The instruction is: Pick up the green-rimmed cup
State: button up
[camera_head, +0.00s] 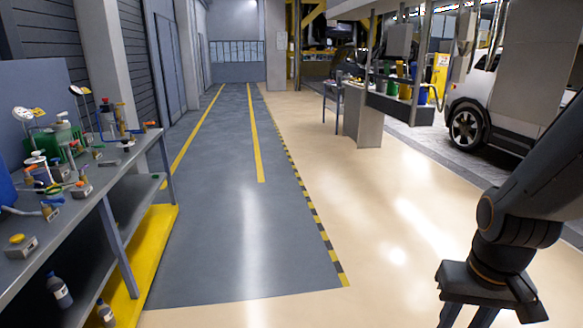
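I cannot make out a green-rimmed cup for certain. Several small containers stand in a row on a far shelf right of centre, among them a green one (377,83), a yellow one (403,71) and a blue one (423,95); they are too small to tell whether one is the cup. My gripper (490,318) hangs at the lower right over the floor, far from that shelf. Its fingertips are cut off by the bottom edge, so its opening cannot be judged. No object shows in it.
A cluttered workbench (75,215) with gauges, valves and a green item stands at left, bottles below it and a yellow base (150,255). A grey cabinet (363,122) and a white vehicle (500,100) stand at right. The grey lane (225,200) and beige floor between are clear.

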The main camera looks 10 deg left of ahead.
aim_at(56, 192)
jog(key=u, duration=0.45)
jog(key=i, duration=1.25)
jog(key=u, duration=1.8)
jog(key=i, duration=0.95)
jog(key=u, duration=0.9)
jog(key=i, duration=0.65)
